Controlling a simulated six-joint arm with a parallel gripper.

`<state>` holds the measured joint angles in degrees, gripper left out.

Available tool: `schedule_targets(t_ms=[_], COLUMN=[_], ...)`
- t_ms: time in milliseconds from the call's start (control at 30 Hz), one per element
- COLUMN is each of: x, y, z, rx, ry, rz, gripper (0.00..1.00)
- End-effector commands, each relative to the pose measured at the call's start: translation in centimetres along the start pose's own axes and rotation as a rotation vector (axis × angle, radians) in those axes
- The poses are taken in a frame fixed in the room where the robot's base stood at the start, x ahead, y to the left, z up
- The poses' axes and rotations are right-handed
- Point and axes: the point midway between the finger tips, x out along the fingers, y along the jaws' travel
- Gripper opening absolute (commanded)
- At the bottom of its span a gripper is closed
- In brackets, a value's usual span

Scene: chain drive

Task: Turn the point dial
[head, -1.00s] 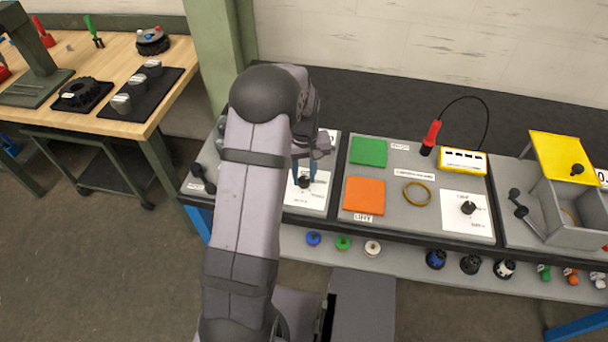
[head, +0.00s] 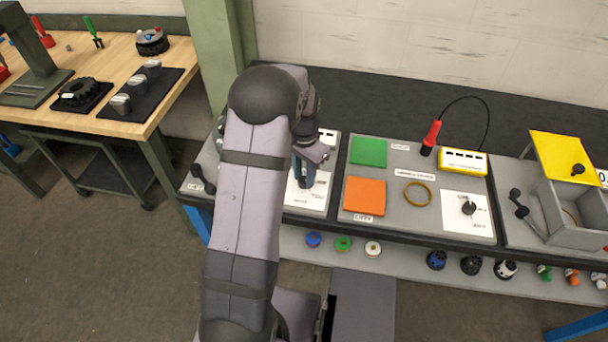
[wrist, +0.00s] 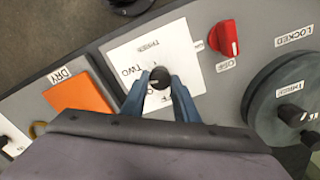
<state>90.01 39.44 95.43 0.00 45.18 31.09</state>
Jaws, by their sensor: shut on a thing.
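The dial under my gripper is a small black knob (wrist: 159,77) on a white card (wrist: 124,52) with printed labels, one reading "TWO". My gripper (wrist: 160,90) reaches down over it, with one blue finger on each side of the knob, and is shut on it. In the head view my gripper (head: 303,181) stands over the same white card (head: 318,199), and its fingers hide most of the knob. The direction of the knob's pointer is hard to make out. A second white card with a black knob (head: 468,208) lies farther right on the bench.
In the wrist view, a red switch (wrist: 224,38) marked "OFF" and a large dark wheel (wrist: 284,102) under "LOCKED" sit beside the card. An orange square (head: 365,196), a green square (head: 369,152) and a yellow ring (head: 417,194) lie right of my gripper.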

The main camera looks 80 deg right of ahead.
Motion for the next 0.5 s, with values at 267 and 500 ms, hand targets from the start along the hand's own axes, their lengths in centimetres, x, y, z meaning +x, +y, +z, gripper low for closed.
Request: schedule_targets(t_ms=[267,500], x=[-0.15,-0.16], y=[-0.05,-0.05], z=[-0.12,-0.13], rx=[0.167,0.231], ry=[0.003,0.004], rz=[-0.002,-0.002], gripper=[0.05,0.05])
